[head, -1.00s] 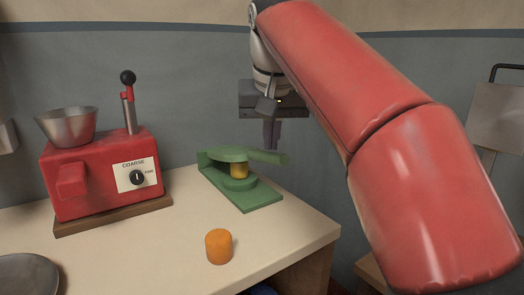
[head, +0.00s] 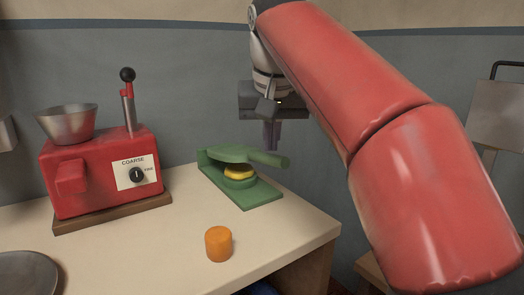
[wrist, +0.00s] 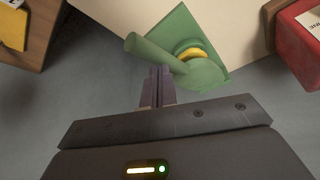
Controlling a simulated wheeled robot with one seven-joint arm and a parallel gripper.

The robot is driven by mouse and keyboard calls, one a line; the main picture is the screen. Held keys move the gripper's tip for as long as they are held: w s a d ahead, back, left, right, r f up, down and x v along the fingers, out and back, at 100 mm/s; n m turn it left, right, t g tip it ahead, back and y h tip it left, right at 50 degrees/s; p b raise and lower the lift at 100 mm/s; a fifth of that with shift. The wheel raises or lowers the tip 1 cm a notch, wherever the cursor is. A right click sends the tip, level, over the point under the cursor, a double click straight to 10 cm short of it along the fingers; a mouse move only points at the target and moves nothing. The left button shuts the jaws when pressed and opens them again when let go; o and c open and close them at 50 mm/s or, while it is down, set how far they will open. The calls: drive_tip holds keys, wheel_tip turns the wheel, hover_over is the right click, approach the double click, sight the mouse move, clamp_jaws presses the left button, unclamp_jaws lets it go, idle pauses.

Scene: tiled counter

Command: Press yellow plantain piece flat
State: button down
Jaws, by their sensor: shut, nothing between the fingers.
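The yellow plantain piece (head: 240,173) is a wide, flat disc on the round lower plate of the green press (head: 262,196). It also shows as a yellow rim in the wrist view (wrist: 191,53), partly covered by the press's upper plate. The press's green lever (head: 268,158) lies over the piece, its handle end pointing right. My gripper (head: 271,146) points down at the lever's far side, fingers shut and empty. In the wrist view my fingertips (wrist: 158,72) are close beside the lever; I cannot tell whether they touch it.
An orange cylinder (head: 218,244) stands on the counter (head: 150,240) in front of the press. A red machine (head: 95,175) with a metal bowl and upright lever stands at left. A metal dish (head: 28,275) is at the lower left. The counter's right edge is close to the press.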

drive_tip(key=shift+r+p, duration=2.7)
drive_tip(key=shift+r, duration=1.8)
drive_tip(key=s+d+f, duration=0.7)
drive_tip(key=d+f, duration=0.2)
drive_tip(key=f, duration=0.2)
drive_tip(key=s+d+f, duration=0.2)
drive_tip(key=s+f, duration=0.4)
drive_tip(key=f, duration=0.4)
drive_tip(key=s+d+f+t, duration=0.1)
drive_tip(key=s+d+f, duration=0.1)
drive_tip(key=s+f, duration=0.4)
wheel_tip(320, 180, down, 5)
drive_tip(key=shift+s+d+r+m, duration=0.2)
drive_tip(key=shift+s+d+m, duration=0.15)
drive_tip(key=shift+s+m, duration=0.05)
